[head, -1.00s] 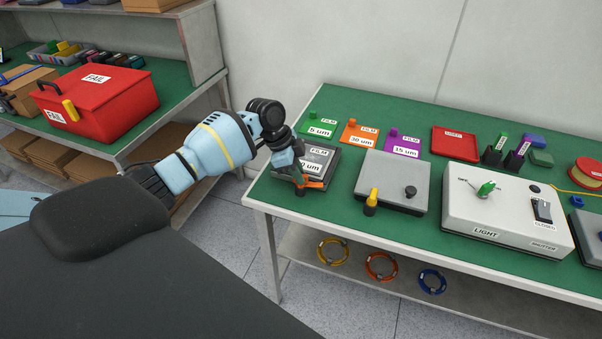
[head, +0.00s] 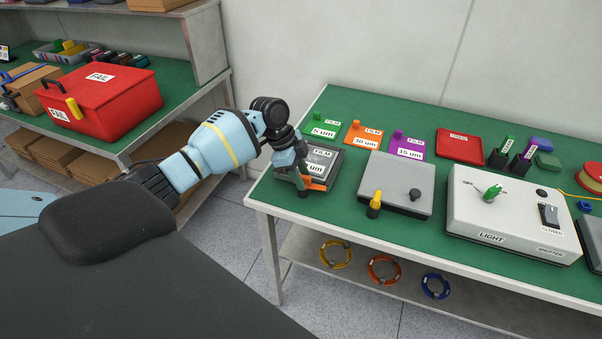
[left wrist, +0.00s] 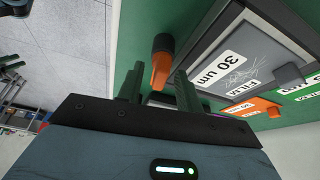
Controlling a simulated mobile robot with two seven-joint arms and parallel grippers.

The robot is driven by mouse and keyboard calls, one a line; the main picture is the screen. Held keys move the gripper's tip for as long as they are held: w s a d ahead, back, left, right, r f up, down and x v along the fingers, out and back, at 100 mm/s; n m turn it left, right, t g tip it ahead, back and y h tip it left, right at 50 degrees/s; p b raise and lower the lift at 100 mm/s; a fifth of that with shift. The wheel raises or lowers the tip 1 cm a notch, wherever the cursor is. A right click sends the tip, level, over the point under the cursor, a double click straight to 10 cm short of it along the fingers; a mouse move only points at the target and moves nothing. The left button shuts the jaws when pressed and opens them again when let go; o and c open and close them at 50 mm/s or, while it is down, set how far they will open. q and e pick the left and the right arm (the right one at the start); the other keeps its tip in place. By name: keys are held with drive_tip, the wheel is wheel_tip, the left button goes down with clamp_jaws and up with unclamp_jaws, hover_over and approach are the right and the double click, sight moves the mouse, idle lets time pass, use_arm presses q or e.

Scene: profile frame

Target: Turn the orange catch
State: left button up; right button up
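The orange catch (left wrist: 160,70) has a dark end and sits at the edge of a dark grey frame (left wrist: 217,32). The frame holds a plate labelled "FILM 30 um" (left wrist: 228,68). My left gripper (head: 303,188) is at the front edge of this frame in the head view, partly hiding the catch (head: 317,186). In the left wrist view, the two green fingers of my left gripper (left wrist: 158,88) stand apart, with the catch showing in the gap between them. I cannot tell whether either finger touches it. My right gripper is out of view.
A grey closed frame with a yellow catch (head: 375,203) stands to the right, then a white LIGHT box (head: 510,222). Green, orange and purple film plates (head: 405,145) lie behind. A red tray (head: 460,146) is at the back. A red FAIL box (head: 105,95) stands on the left table.

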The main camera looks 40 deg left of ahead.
use_arm(q)
drive_tip(key=shift+r, duration=0.1)
drive_tip(key=v, duration=0.7)
drive_tip(key=shift+a+r, duration=0.2)
drive_tip(key=shift+r, duration=0.1)
idle(0.5)
